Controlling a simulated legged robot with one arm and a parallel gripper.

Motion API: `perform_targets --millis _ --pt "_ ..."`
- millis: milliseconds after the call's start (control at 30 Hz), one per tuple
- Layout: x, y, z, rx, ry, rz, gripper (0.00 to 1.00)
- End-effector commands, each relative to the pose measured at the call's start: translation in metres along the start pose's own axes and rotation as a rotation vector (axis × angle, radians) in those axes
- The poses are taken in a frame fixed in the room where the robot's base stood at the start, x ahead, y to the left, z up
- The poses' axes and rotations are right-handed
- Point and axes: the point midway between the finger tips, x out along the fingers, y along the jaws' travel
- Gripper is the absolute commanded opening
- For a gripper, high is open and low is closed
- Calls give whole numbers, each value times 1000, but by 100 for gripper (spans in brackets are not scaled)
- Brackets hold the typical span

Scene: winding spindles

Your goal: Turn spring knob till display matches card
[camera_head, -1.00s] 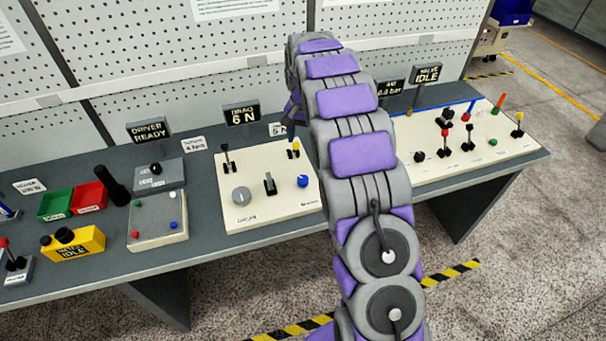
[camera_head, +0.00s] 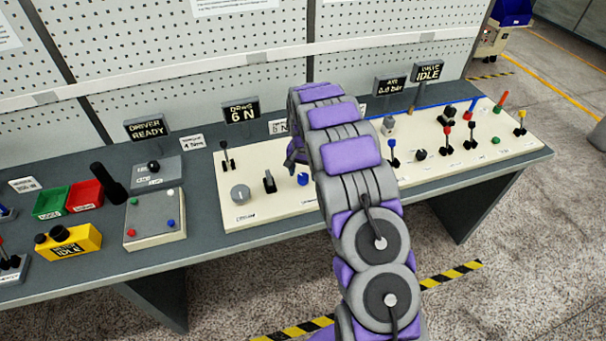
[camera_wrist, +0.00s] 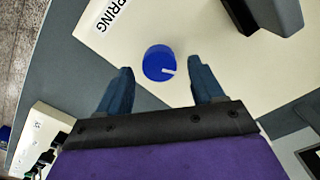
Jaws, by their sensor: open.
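The spring knob is a round blue knob (camera_wrist: 159,63) with a white pointer line, on the cream panel beside the printed word SPRING in the wrist view. In the head view the blue knob (camera_head: 303,179) is at the panel's right part, close to my arm. My gripper (camera_wrist: 164,80) is open, its two dark blue fingers on either side of and just short of the knob, not touching it as far as I can see. The drag display (camera_head: 241,113) reads 6 N. A white card (camera_head: 279,127) stands right of it, partly hidden by my arm; its text is unreadable.
A black lever switch (camera_head: 269,182) and a grey dial (camera_head: 240,193) sit left of the knob on the same panel. A black-handled lever (camera_head: 226,155) stands behind them. Another cream panel with several coloured levers (camera_head: 470,130) lies to the right.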

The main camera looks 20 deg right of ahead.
Motion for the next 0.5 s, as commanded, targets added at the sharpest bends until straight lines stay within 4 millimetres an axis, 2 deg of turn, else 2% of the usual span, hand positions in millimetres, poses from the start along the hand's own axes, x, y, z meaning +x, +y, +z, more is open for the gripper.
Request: perform_targets --millis 100,400,500 --pt "8 0 0 0 0 0 67" --pt "10 0 -1 0 2 -1 67" --pt "10 0 -1 0 2 -1 59"
